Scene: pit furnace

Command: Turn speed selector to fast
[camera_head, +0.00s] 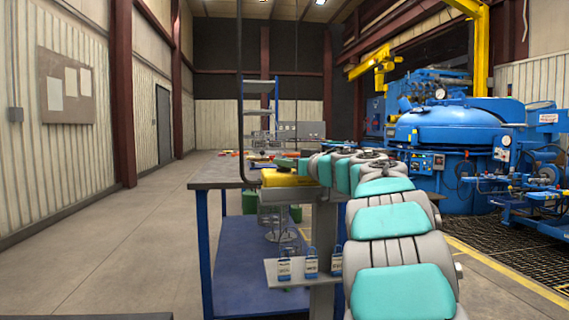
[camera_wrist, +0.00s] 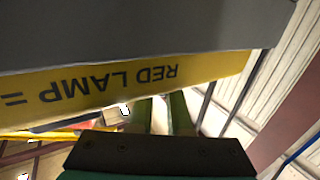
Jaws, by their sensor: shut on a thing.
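In the wrist view, a grey housing (camera_wrist: 130,35) fills the top, with a yellow strip (camera_wrist: 130,88) along its edge. The strip reads "RED LAMP =" upside down. A dark plate of my gripper (camera_wrist: 160,153) spans the bottom, close to the strip. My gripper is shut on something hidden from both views. I cannot make out the speed selector or its setting. In the head view, my teal and grey arm reaches to the bench, where its end is beside a yellow object (camera_head: 288,179); the fingertips are not distinct.
The workbench (camera_head: 225,180) has a blue lower shelf (camera_head: 240,255). A dark curved pole (camera_head: 240,90) rises at the bench's near side. The blue furnace (camera_head: 455,125) and blue machinery stand right, beside a floor grating (camera_head: 500,250). The floor (camera_head: 110,250) at left is clear.

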